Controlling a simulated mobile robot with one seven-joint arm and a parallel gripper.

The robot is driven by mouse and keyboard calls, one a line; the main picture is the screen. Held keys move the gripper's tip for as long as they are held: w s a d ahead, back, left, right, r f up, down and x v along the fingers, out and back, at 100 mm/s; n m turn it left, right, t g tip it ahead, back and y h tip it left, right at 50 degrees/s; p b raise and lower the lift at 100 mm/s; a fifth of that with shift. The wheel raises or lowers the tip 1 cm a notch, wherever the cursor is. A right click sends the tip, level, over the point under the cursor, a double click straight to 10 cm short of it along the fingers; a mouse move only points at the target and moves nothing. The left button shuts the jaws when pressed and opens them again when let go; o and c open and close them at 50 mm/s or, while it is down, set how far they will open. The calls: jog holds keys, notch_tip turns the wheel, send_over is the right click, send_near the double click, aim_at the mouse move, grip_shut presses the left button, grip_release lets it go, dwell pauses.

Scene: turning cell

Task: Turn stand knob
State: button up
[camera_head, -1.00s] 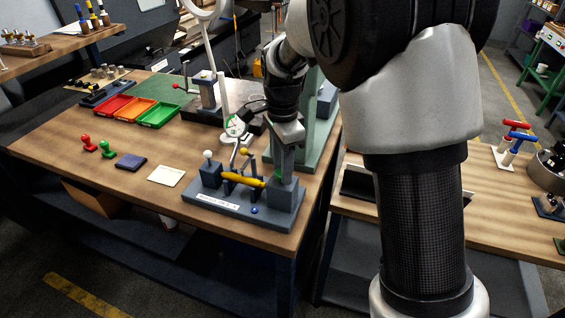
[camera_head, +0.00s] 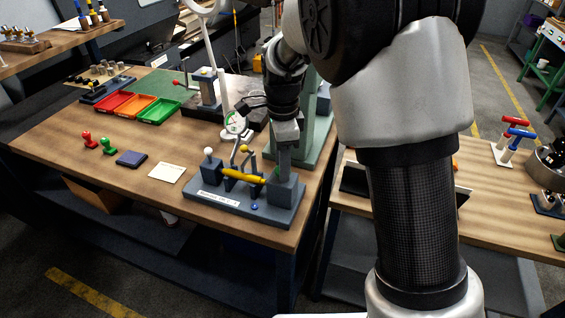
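A dial gauge (camera_head: 235,122) with a white face stands near the middle of the wooden bench, next to a tall light-coloured post (camera_head: 224,95). My gripper (camera_head: 246,104) is dark and points left, just above and right of the dial, close to the post. Its fingertips are small and partly merged with dark things behind, so I cannot tell whether they are apart or touching anything. I cannot make out a distinct stand knob near my gripper.
Red, orange and green trays (camera_head: 128,104) lie behind left. Red and green stamps (camera_head: 97,143), a dark pad (camera_head: 130,158) and a paper card (camera_head: 166,172) lie at the front left. A green machine column (camera_head: 312,125) stands right of my gripper.

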jog(key=o, duration=0.4)
jog(key=shift+c, duration=0.2)
notch_tip(320, 180, up, 17)
jog(key=shift+r+p, duration=0.2)
jog(key=shift+p, duration=0.2)
